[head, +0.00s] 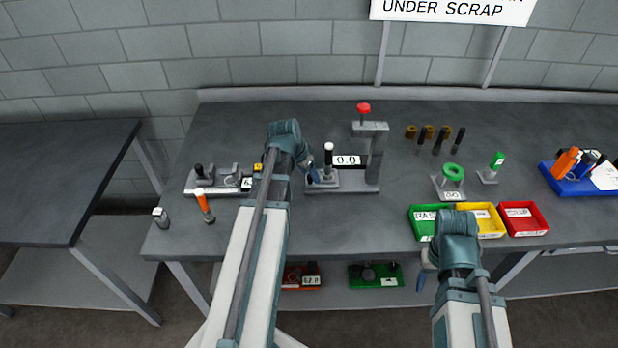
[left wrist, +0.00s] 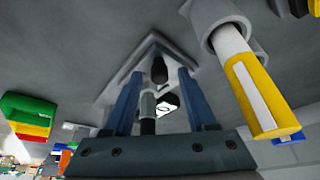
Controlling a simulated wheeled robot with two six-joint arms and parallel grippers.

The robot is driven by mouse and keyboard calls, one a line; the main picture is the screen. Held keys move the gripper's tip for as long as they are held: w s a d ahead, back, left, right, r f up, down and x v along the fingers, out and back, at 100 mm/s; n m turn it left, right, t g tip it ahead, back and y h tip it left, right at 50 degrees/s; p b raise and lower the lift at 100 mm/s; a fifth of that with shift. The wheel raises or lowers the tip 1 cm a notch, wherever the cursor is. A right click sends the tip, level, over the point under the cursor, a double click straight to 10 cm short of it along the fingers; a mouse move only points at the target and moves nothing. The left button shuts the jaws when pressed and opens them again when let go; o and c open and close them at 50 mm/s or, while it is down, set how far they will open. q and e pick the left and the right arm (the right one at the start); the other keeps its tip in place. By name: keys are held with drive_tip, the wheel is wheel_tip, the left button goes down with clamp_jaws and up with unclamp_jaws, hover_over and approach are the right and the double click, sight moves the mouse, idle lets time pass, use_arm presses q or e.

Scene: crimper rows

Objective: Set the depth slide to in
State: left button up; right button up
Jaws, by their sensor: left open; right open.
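The crimper (head: 372,158) stands mid-table with a red top button and a white "0.0" readout. My left gripper (head: 316,178) is open beside this block. In the left wrist view my left gripper's two blue fingers (left wrist: 160,78) are apart, with a black knob (left wrist: 159,70) showing between them. Contact cannot be told. The slide's markings are unreadable. My right gripper (head: 426,270) is open and empty, low in front of the bins.
A second fixture (head: 222,182) with a black knob sits left of my left arm. An orange-and-white handled tool (head: 204,206) stands near the front edge. Green (head: 423,222), yellow (head: 488,219) and red (head: 523,219) bins line the front right. A blue tray (head: 579,187) holds tools.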

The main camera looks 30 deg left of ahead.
use_arm(q)
drive_tip(key=shift+c, duration=0.4)
clamp_jaws()
idle(0.9)
